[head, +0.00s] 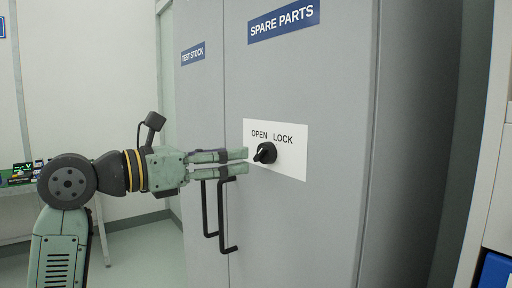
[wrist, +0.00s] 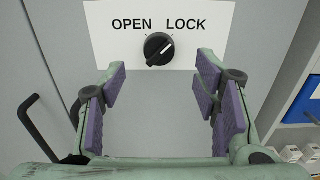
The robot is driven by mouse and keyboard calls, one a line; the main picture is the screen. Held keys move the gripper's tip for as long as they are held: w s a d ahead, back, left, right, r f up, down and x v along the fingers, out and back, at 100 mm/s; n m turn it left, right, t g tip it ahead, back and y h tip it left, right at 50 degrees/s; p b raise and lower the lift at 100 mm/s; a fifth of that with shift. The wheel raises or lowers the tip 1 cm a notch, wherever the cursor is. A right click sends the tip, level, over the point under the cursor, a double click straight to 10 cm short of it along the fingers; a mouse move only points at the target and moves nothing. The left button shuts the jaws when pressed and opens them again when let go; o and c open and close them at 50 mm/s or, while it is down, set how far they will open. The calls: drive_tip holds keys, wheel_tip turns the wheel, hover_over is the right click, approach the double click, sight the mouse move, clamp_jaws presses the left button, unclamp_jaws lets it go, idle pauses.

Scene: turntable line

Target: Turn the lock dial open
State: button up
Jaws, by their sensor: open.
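The lock dial (head: 266,153) is a black round knob on a white plate (head: 292,168) marked OPEN and LOCK, on the grey cabinet door labelled SPARE PARTS. In the wrist view the dial (wrist: 159,49) sits just beyond the fingertips, and its white pointer mark slants up and right toward LOCK. My gripper (head: 248,160) is at the plate's left side, close to the dial. In the wrist view my gripper (wrist: 160,88) is open, its purple pads on either side below the dial. Nothing is between the pads.
Two black door handles (head: 230,215) hang just below my gripper. The left cabinet door (head: 200,100) is labelled TEST STOCK. Blue bins (wrist: 305,100) and small boxes stand on a shelf at the right. A bench (head: 20,185) stands at far left.

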sight(258, 153)
drive_tip(key=p+x, duration=0.1)
drive_tip(key=x, duration=0.6)
drive_tip(key=shift+w+d+p, duration=0.15)
drive_tip(key=shift+w+p, duration=0.05)
drive_tip(key=shift+p, duration=0.2)
drive_tip(key=shift+c, duration=0.3)
drive_tip(key=c, duration=1.1)
